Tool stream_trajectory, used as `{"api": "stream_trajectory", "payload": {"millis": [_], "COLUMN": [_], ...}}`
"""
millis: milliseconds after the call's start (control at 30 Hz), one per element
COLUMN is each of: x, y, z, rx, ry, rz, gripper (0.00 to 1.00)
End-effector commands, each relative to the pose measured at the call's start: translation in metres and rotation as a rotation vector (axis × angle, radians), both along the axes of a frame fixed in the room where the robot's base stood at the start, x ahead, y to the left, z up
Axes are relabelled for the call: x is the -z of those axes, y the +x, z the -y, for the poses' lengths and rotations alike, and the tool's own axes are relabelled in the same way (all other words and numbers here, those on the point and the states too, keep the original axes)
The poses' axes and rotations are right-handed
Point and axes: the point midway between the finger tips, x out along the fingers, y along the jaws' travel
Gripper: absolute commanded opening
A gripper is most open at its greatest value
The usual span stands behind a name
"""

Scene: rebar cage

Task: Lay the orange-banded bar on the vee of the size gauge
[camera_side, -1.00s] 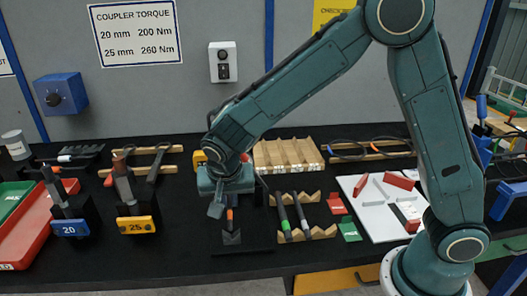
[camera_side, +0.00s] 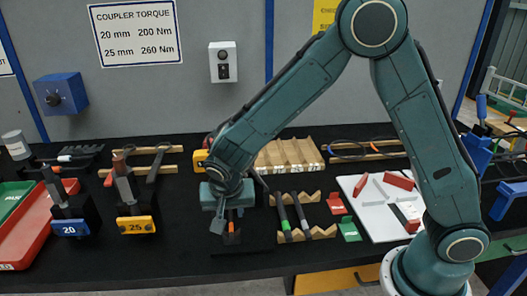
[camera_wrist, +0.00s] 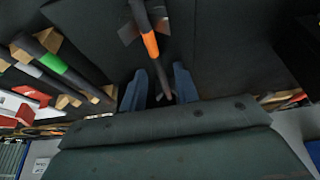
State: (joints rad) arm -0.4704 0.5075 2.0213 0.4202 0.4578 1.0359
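The orange-banded bar (camera_wrist: 150,45) is dark with an orange band. In the wrist view it runs from the top edge down between my fingers, crossing the grey vee of the size gauge (camera_wrist: 129,33). In the side view its orange band (camera_side: 231,226) shows just below my gripper (camera_side: 226,218), low over the gauge. In the wrist view, my gripper's two blue fingers (camera_wrist: 160,90) stand apart, with a gap visible on each side of the bar. The bar appears to rest on the vee, though full contact is hard to see.
A green-banded bar (camera_side: 284,220) and a grey bar (camera_side: 300,214) lie on wooden vee racks right of the gauge. A white board (camera_side: 378,222) with red pieces is farther right. The blue 20 stand (camera_side: 70,228) and yellow 25 stand (camera_side: 136,225) are left.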

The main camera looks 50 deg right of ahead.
Motion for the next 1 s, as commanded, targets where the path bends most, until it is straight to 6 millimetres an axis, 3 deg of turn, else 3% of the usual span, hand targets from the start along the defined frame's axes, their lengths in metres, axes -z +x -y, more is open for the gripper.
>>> {"api": "stream_trajectory", "payload": {"millis": [533,767,1000], "x": [-0.011,-0.036,-0.074], "y": [-0.001,-0.008,-0.018], "z": [-0.002,-0.01,-0.021], "rx": [-0.002,-0.002,-0.002], "ry": [0.001,0.002,0.003], "rz": [0.002,0.003,0.005], "gripper": [0.32,0.32,0.32]}}
